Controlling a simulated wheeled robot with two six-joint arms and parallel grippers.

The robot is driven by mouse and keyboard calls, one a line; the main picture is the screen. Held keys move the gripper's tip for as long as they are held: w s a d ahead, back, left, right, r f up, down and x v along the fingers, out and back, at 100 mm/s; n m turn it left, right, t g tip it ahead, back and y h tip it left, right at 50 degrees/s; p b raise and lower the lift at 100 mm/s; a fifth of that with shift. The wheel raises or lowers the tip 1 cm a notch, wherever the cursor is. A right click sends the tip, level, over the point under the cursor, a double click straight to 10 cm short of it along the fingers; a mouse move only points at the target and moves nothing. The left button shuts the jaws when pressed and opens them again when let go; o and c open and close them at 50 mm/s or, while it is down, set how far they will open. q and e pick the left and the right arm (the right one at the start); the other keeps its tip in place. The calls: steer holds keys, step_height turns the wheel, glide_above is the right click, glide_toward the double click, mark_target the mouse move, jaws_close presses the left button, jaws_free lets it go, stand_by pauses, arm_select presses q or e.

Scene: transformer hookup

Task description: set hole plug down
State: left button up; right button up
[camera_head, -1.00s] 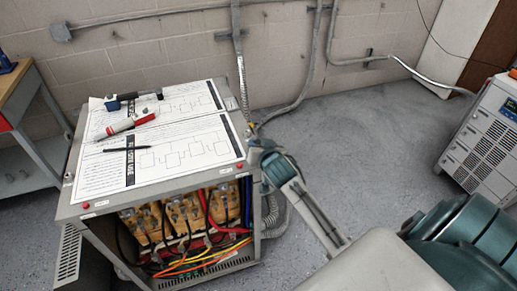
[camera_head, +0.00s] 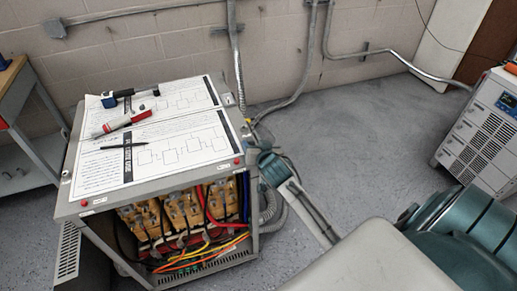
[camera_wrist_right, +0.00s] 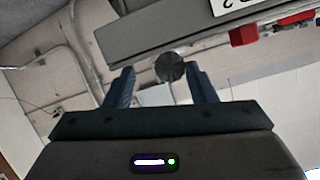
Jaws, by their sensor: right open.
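A grey round disc (camera_wrist_right: 170,68), which looks like the hole plug, shows in the right wrist view between my right fingertips, at the edge of the cabinet's grey rim. I cannot tell what it rests on or whether it touches a finger. My right gripper (camera_wrist_right: 155,88) is open, with one finger on each side of the disc. In the head view the right gripper (camera_head: 254,138) is beside the right side of the transformer cabinet (camera_head: 160,202), its fingers hard to make out. My left gripper is not in view.
Diagram sheets (camera_head: 165,150), a red-and-grey tool (camera_head: 124,121), a dark-blue tool (camera_head: 117,96) and a pen (camera_head: 126,145) lie on the cabinet top. Cables fill its open front. Conduits run down the wall behind.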

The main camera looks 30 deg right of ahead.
steer(key=b+v, duration=0.2)
steer(key=v, duration=1)
steer(key=shift+r, duration=0.1)
steer(key=s+d+f+n+g+y, duration=0.1)
steer(key=s+f+n+g, duration=0.15)
steer(key=f, duration=1.55)
steer(key=s+d+f+n+g, duration=0.1)
steer(key=s+f+g, duration=0.3)
steer(key=f, duration=1.4)
steer(key=s+a+f+n+g+y, duration=0.1)
steer(key=s+a+f+n+g, duration=0.15)
steer(key=s+f, duration=1.35)
steer(key=s+a+f+g, duration=0.1)
steer(key=s+f, duration=0.3)
steer(key=s, duration=0.5)
steer(key=s+a+f+g, duration=0.1)
steer(key=s+f+g, duration=0.1)
steer(key=s+f, duration=0.3)
steer(key=s, duration=0.4)
steer(key=shift+s+f+n+y, duration=0.15)
steer(key=shift+s+n+y, duration=0.15)
steer(key=shift+s+y, duration=0.1)
